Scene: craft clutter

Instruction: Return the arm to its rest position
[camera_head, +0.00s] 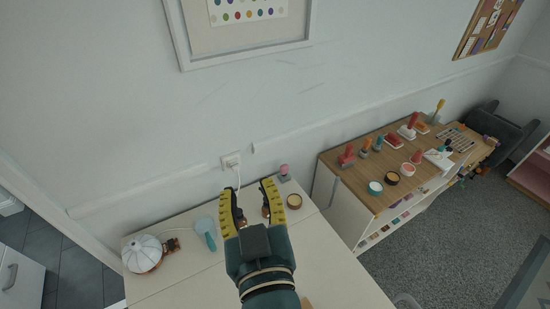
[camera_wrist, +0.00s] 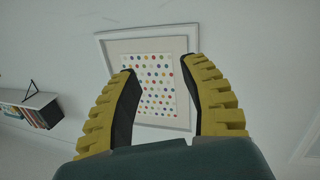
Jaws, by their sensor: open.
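My gripper (camera_head: 248,190) is open, with two yellow ridged fingers with dark inner pads set apart. In the head view it is raised in front of the white table (camera_head: 165,290) and points toward the wall. In the wrist view my gripper (camera_wrist: 160,72) has nothing between its fingers but the view of a framed dotted picture (camera_wrist: 158,95) on the wall beyond. My forearm hides part of the table.
The table holds a white ribbed lamp (camera_head: 143,253), a teal handled item (camera_head: 206,230), a pink-topped item (camera_head: 284,172) and a small round tub (camera_head: 294,201). To the right, a wooden-topped cabinet (camera_head: 345,188) carries several stamps and jars. Grey floor (camera_head: 440,240) is open beyond.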

